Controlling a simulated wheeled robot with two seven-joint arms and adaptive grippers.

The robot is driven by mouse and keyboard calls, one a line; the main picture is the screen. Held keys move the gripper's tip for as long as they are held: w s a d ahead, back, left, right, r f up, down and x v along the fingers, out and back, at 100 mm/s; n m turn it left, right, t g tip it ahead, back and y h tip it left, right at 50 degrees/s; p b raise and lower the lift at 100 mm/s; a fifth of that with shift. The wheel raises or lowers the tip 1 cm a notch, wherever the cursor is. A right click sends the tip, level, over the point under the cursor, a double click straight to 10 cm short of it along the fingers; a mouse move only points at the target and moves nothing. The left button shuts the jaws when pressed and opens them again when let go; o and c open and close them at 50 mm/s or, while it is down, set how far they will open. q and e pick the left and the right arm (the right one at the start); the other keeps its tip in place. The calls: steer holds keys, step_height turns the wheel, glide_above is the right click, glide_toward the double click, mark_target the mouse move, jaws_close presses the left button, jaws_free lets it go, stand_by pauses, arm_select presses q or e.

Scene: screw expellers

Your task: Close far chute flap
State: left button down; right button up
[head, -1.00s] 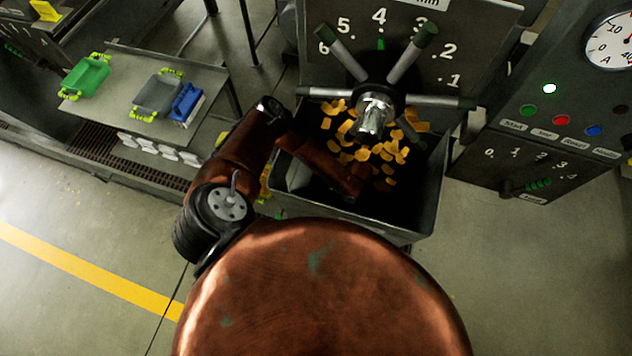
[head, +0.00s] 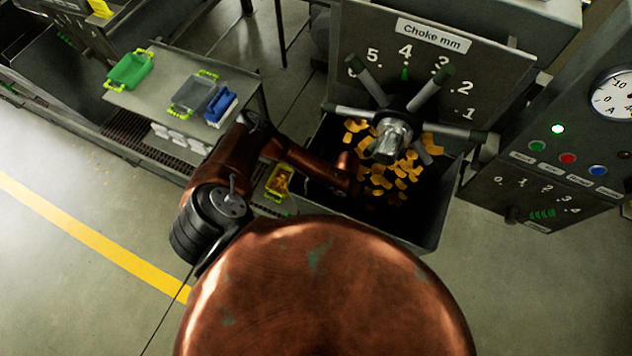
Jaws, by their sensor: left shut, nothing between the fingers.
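No chute flap can be made out clearly. My left arm reaches in from the left over a dark open metal bin (head: 447,205) holding orange-yellow flakes (head: 385,175). My left gripper (head: 346,184) is at the end of that arm, low and dark against the bin's left inside. Its fingers are hard to make out; it appears shut, with nothing seen in it. My right gripper is not in view.
Above the bin, a spoked handwheel (head: 392,138) stands before a choke dial plate (head: 488,68). A control panel (head: 585,125) is at right. A table (head: 150,95) at left holds green, grey and blue containers. A yellow-handled tray (head: 279,180) sits beside the bin.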

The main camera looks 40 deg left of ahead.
arm_select(q)
steer(key=shift+a, duration=0.15)
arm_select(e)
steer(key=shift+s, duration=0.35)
arm_select(q)
steer(key=w+d+r, duration=0.1)
steer(key=w+d, duration=0.2)
steer(key=d, duration=0.9)
steer(key=shift+d, duration=0.15)
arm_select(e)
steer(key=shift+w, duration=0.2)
